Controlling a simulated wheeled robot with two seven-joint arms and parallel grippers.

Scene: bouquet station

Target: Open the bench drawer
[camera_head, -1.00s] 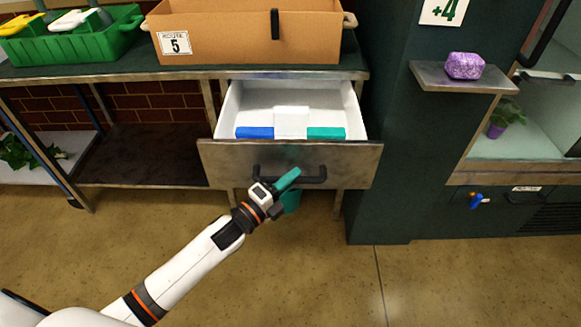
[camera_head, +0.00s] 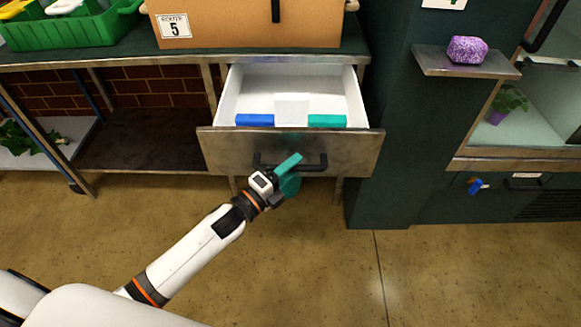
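The bench drawer (camera_head: 230,148) is pulled well out from under the bench top, with its white inside in view. A blue block (camera_head: 255,120), a white block (camera_head: 292,108) and a teal block (camera_head: 327,121) lie inside, behind the front. A dark bar handle (camera_head: 315,168) crosses the metal front. My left gripper (camera_head: 289,174) is at the middle of this handle, its teal fingers one above and one below the bar, and looks shut on it. The fingers hide part of the bar. My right gripper is not in view.
A cardboard box (camera_head: 230,25) marked 5 and a green crate (camera_head: 70,32) stand on the bench top (camera_head: 110,55). A dark green column (camera_head: 385,130) with a small shelf (camera_head: 440,64) stands right of the drawer. The floor in front is clear.

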